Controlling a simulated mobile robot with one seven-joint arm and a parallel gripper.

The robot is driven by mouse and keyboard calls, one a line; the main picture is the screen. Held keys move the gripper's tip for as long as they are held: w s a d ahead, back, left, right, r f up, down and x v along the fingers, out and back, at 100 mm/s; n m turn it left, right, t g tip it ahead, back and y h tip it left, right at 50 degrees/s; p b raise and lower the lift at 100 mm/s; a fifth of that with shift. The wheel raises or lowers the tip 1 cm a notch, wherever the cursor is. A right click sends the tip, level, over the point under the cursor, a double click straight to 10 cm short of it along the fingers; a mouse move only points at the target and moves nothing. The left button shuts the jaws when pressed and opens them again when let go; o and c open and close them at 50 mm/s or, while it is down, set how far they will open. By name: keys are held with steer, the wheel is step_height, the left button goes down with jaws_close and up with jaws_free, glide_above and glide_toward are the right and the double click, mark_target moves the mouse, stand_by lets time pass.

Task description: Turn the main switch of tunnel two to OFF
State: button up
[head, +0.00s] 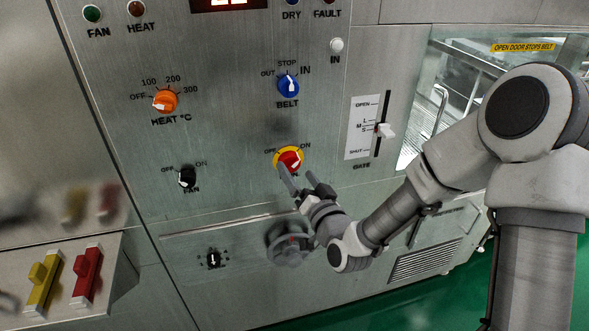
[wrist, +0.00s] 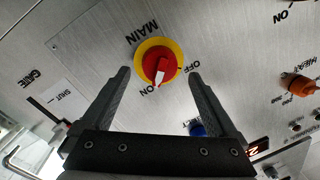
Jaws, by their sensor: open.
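The main switch (head: 289,157) is a red knob on a yellow ring with OFF and ON marks, low on the steel panel. In the wrist view, upside down, the same switch (wrist: 149,58) reads MAIN, and its white pointer points close to the ON mark. My gripper (head: 298,180) is open and empty, just below the switch in the head view, one finger overlapping its lower edge. In the wrist view my gripper (wrist: 159,74) has a fingertip on each side of the knob. I cannot tell whether they touch it. No tunnel number is legible.
The black FAN knob (head: 187,177), orange HEAT knob (head: 165,101) and blue BELT knob (head: 288,86) are on the same panel. The white GATE slider (head: 385,130) is to the right. Yellow (head: 43,281) and red (head: 86,275) handles are at lower left.

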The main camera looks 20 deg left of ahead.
mark_target(290, 164)
steer(key=shift+x, duration=1.4)
steer(key=c, duration=1.4)
steer(key=shift+o, duration=0.2)
